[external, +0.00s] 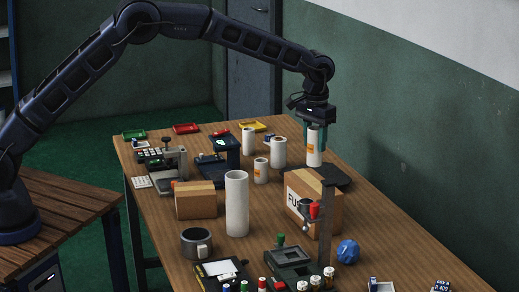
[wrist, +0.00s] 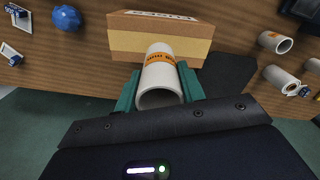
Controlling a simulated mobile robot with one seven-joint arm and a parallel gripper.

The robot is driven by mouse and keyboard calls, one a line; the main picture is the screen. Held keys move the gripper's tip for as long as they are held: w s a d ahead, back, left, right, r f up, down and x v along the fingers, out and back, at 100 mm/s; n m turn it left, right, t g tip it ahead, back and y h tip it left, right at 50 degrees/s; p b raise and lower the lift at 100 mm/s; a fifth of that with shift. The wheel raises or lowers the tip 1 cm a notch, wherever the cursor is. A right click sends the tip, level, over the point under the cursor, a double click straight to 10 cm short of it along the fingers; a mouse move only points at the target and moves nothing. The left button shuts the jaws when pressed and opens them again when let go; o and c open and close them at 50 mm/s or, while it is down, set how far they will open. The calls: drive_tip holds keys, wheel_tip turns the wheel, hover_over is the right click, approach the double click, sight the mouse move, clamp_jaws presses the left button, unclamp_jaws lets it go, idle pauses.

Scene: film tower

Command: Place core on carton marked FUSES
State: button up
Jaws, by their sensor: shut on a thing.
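A white core (external: 314,147) with an orange label is held between the green fingers of my gripper (external: 315,138). In the wrist view the core (wrist: 159,78) shows its hollow end towards the camera, with a finger on each side. The carton marked FUSES (external: 327,208) is brown cardboard with a tape strip and stands on the table. In the external view the core is behind and above the carton. In the wrist view the carton (wrist: 160,42) lies just beyond the core, which overlaps its edge. I cannot tell whether they touch.
A dark flat plate (external: 338,178) lies behind the carton. Several other white cores stand left of it, including a tall one (external: 236,205). A smaller carton (external: 196,201) and a grey mug (external: 196,243) are further left. A dark post stand (external: 327,235) rises before the FUSES carton.

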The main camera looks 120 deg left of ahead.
drive_tip(key=shift+f, duration=2.7)
drive_tip(key=shift+f, duration=0.1)
drive_tip(key=o, duration=1)
wheel_tip(320, 180, up, 12)
drive_tip(key=shift+r, duration=0.15)
